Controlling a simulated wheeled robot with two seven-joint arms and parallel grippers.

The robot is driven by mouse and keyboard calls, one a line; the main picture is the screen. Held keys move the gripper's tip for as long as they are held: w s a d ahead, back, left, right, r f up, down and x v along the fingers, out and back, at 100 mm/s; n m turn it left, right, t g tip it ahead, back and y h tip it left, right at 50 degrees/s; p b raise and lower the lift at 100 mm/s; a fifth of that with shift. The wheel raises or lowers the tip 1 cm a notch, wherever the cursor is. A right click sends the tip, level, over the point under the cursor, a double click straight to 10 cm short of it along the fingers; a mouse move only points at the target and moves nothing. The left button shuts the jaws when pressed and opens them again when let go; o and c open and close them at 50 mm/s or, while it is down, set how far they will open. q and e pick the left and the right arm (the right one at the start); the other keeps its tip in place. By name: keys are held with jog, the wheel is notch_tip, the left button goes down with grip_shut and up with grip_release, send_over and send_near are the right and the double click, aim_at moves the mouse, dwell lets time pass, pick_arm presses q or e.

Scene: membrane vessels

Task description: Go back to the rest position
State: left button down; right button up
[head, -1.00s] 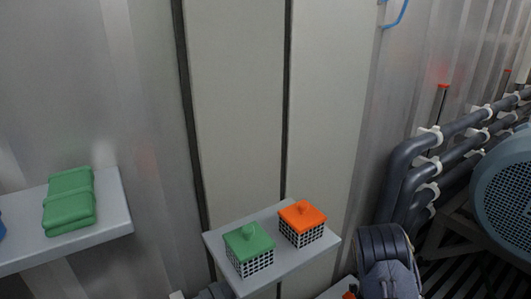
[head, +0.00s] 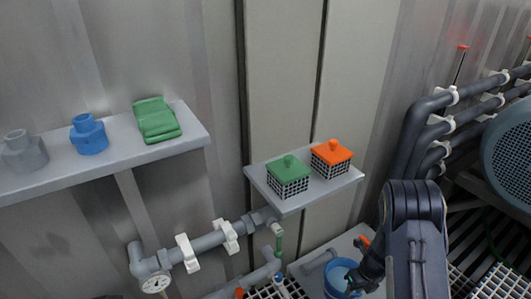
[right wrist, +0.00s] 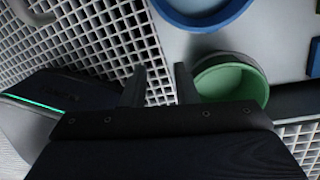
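My right arm comes in from the lower right in the head view. Its gripper (head: 356,284) hangs at the right side of a round blue container (head: 336,291), partly over it. In the right wrist view my right gripper (right wrist: 159,84) has its two fingers apart with nothing between them. A green round vessel (right wrist: 262,86) lies just right of the right finger, partly hidden by the gripper body. I cannot tell if they touch. The blue rim (right wrist: 207,22) shows beyond it. My left gripper is not in view.
A small shelf (head: 290,207) holds a green-lidded basket (head: 289,178) and an orange-lidded basket (head: 331,160). The left shelf (head: 95,168) holds a grey fitting (head: 22,152), a blue fitting (head: 89,134) and a folded green cloth (head: 157,121). Pipes with a gauge (head: 155,283) run below. Large pipes (head: 436,105) stand right.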

jog(key=s+a+r+n+t+y, duration=0.1)
jog(key=s+a+r+n+y, duration=0.15)
jog(key=r+n, duration=0.7)
jog(key=s+a+r+n+t+y, duration=0.1)
jog(key=s+a+r+n+t, duration=0.2)
jog(key=r, duration=1.2)
jog(key=s+a+r+n+t+h, duration=0.1)
jog(key=s+r+n, duration=0.3)
jog(key=s+n, duration=0.5)
jog(key=s+a+r+n+t+h, duration=0.1)
jog(key=s+r+n, duration=0.4)
jog(key=s+n, duration=0.4)
notch_tip(320, 180, up, 31)
jog(key=p, duration=3.2)
jog(key=shift+w+r+g, duration=0.2)
jog(key=shift+w+g, duration=0.05)
jog(key=shift+g, duration=0.05)
jog(key=shift+a+n+y, duration=0.1)
jog(key=shift+n+y, duration=0.15)
